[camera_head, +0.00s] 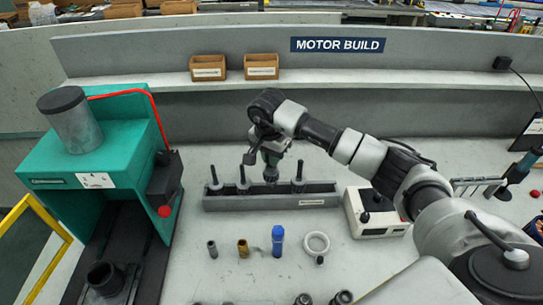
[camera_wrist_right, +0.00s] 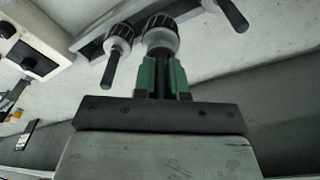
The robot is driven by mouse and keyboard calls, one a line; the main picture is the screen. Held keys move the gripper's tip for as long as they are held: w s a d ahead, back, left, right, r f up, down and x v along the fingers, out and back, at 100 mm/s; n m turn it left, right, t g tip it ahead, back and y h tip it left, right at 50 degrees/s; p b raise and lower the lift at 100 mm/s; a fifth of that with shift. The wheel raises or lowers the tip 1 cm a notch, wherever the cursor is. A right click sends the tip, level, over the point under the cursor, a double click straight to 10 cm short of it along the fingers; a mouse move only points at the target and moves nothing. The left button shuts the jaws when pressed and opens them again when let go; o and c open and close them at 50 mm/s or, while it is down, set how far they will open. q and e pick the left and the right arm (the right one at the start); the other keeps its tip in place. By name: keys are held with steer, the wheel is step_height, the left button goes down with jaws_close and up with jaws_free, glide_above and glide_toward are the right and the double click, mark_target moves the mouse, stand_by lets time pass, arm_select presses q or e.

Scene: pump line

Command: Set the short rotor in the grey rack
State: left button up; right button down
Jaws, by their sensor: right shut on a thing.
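The grey rack (camera_head: 255,203) is a long narrow trough in the middle of the bench. Several dark rotors with upright shafts stand in it, two on the left (camera_head: 243,184) and one on the right (camera_head: 298,184). My right gripper (camera_head: 271,157) is over the gap between them, shut on the shaft of a rotor (camera_head: 271,174) that points down at the rack. In the right wrist view the green fingers (camera_wrist_right: 160,75) grip this rotor's shaft, and its ribbed head (camera_wrist_right: 160,34) is beside a standing rotor (camera_wrist_right: 118,42). I cannot tell whether it touches the rack floor. My left gripper is not in view.
In front of the rack stand a dark sleeve (camera_head: 212,249), a brass one (camera_head: 243,248), a blue cylinder (camera_head: 277,241) and a white ring (camera_head: 316,244). A white box (camera_head: 372,213) is close right of the rack. A green press (camera_head: 95,165) stands left.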

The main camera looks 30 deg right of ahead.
mark_target(272, 170)
steer(key=shift+f+b, duration=0.75)
steer(key=shift+b, duration=0.05)
stand_by(0.9)
steer(key=shift+f+b, duration=0.5)
steer(key=shift+f, duration=0.1)
steer(key=shift+f+b, duration=0.3)
steer(key=shift+f, duration=0.05)
steer(key=shift+f+b, duration=0.6)
steer(key=shift+f, duration=0.25)
steer(key=c, duration=1.1)
jaws_free()
steer(key=shift+o, duration=1.3)
